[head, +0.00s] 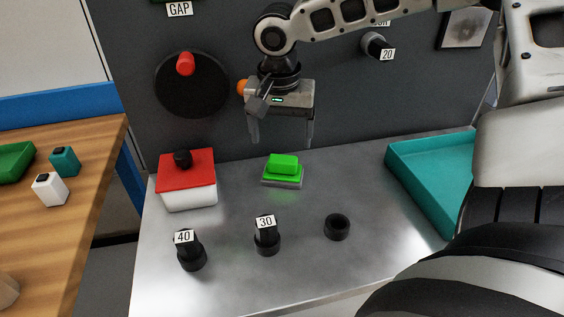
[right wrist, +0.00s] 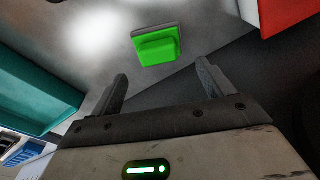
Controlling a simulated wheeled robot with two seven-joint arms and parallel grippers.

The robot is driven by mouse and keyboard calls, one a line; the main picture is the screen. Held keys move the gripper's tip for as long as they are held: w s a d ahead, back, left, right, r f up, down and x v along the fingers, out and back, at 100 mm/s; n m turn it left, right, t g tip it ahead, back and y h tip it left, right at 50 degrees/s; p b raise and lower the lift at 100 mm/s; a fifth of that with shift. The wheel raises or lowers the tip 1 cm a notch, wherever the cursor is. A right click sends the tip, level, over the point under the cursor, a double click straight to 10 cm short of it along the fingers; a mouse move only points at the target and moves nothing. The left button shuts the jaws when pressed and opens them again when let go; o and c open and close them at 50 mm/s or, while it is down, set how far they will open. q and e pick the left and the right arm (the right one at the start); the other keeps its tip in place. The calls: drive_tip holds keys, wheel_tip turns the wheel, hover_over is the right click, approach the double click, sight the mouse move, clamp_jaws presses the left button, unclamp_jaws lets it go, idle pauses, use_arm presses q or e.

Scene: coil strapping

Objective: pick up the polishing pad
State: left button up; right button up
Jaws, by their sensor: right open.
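The polishing pad (head: 283,170) lies on the metal bench, a bright green block on a grey base. It also shows in the right wrist view (right wrist: 158,48), ahead of the fingers. My right gripper (head: 281,141) is open and empty, with its fingers pointing down above and slightly behind the pad. In the right wrist view my right gripper (right wrist: 162,85) has its two fingers wide apart, and the pad lies beyond their tips, not touched. My left gripper is not in view.
A white box with a red lid (head: 187,180) stands left of the pad. Posts labelled 40 (head: 190,250) and 30 (head: 266,235) and a black ring (head: 337,227) stand in front. A teal tray (head: 432,175) is at right. A dark panel (head: 215,130) rises behind.

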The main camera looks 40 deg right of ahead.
sight(283, 158)
drive_tip(key=shift+w+d+f, duration=0.1)
drive_tip(key=shift+d+f, duration=0.1)
drive_tip(key=shift+f, duration=1.55)
drive_tip(key=shift+d+f, duration=0.15)
drive_tip(key=shift+f, duration=1.6)
drive_tip(key=c, duration=1.2)
drive_tip(key=shift+o, duration=0.2)
drive_tip(key=shift+r, duration=0.15)
drive_tip(key=shift+r, duration=0.6)
drive_tip(key=s+a+r, duration=0.9)
drive_tip(key=s+r, duration=0.1)
drive_tip(key=r, duration=0.1)
drive_tip(key=shift+s+r, duration=0.3)
drive_tip(key=shift+s, duration=0.1)
